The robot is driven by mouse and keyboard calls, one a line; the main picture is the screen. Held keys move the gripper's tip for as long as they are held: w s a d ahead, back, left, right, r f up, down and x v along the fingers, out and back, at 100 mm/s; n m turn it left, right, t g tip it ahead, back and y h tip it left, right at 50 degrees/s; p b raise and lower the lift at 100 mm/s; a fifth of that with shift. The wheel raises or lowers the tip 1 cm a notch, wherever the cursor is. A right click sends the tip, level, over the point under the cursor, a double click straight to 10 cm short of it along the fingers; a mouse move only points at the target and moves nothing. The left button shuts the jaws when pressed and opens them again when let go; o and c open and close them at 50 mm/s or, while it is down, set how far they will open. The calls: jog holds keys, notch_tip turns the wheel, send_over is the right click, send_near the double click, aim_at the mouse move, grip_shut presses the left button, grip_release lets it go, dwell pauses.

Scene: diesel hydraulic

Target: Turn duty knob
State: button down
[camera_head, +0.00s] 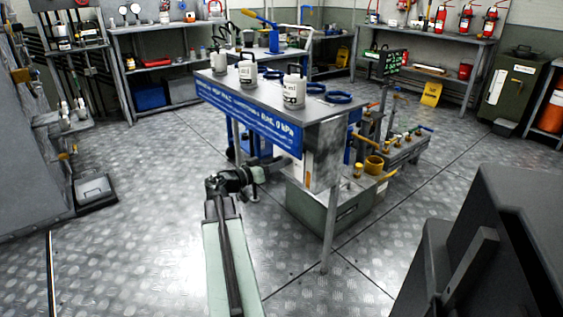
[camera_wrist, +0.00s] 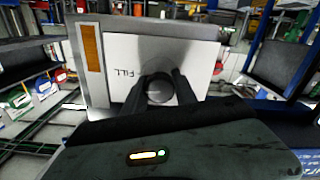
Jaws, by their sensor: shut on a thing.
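The duty knob (camera_wrist: 160,89) is a dark round knob on a pale metal plate (camera_wrist: 200,57), with the word FILL printed to its left in the wrist view. My gripper (camera_wrist: 161,80) has its two dark fingers on either side of the knob and is shut on it. In the head view, my gripper (camera_head: 262,168) reaches in beside the metal box under the right end of the workbench. The knob itself is hidden in the head view.
The workbench (camera_head: 229,80) carries white weights and blue rings, with a blue sign on its front edge. A bench leg (camera_head: 331,222) and a green box (camera_head: 302,205) stand close to the right of my arm. Open patterned floor lies to the left.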

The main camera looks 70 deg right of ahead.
jog(key=n, duration=0.4)
jog(key=shift+a, duration=0.15)
jog(key=n, duration=0.4)
jog(key=shift+f+n, duration=0.1)
jog(key=shift+n, duration=0.3)
jog(key=n, duration=0.4)
jog(key=shift+f+n, duration=0.1)
jog(key=shift+n, duration=1.7)
jog(key=c, duration=1)
grip_release()
jog(key=shift+o, duration=0.2)
jog(key=shift+w+n, duration=0.1)
jog(key=shift+n, duration=0.2)
